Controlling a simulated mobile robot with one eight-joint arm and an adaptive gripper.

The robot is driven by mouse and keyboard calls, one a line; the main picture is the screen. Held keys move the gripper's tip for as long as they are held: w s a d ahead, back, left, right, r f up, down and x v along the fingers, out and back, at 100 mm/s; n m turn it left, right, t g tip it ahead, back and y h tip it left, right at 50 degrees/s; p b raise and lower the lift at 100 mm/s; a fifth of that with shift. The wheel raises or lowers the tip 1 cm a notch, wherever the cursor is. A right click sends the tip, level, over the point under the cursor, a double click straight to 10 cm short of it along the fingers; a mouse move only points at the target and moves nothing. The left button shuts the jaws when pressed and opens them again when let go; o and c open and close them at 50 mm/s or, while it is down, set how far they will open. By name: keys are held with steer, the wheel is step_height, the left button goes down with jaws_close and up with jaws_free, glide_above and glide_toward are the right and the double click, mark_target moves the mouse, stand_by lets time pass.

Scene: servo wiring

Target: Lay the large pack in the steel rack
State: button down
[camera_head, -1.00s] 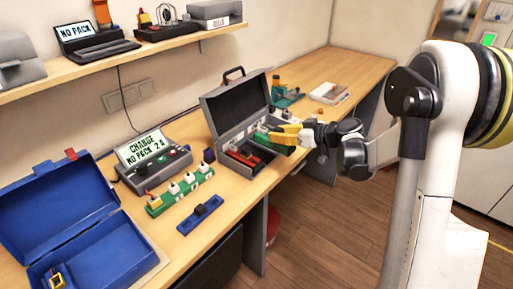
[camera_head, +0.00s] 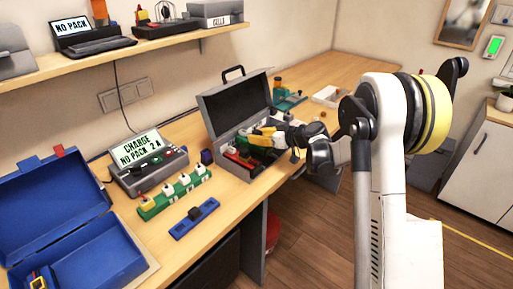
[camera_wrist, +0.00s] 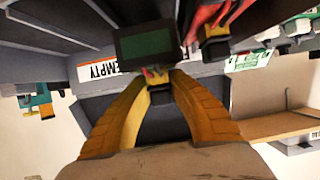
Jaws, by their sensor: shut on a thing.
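The open grey steel case (camera_head: 226,142) stands mid-bench with its lid raised. I cannot tell whether it is the steel rack. My gripper (camera_head: 262,132), with yellow fingers, is inside its opening, over the right part. In the wrist view my gripper (camera_wrist: 163,82) has its fingertips close together at a dark block with a green face (camera_wrist: 146,43) and red leads. The block looks like the large pack; its size is hard to judge. A white label reading "EMPTY" (camera_wrist: 98,68) shows beside it. The fingers and arm hide part of the case.
A red-handled item (camera_head: 240,160) lies in the case's near part. A charger reading "CHARGE NO PACK 2 A" (camera_head: 140,150), a green strip (camera_head: 175,195) and a blue tray (camera_head: 194,217) lie to the left. An open blue case (camera_head: 90,255) stands at far left.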

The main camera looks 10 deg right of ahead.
step_height(320, 180, down, 4)
steer(key=shift+b, duration=0.9)
steer(key=shift+r, duration=0.1)
steer(key=c, duration=1.7)
jaws_free()
steer(key=shift+f, duration=0.2)
steer(key=o, duration=0.3)
steer(key=shift+r, duration=0.1)
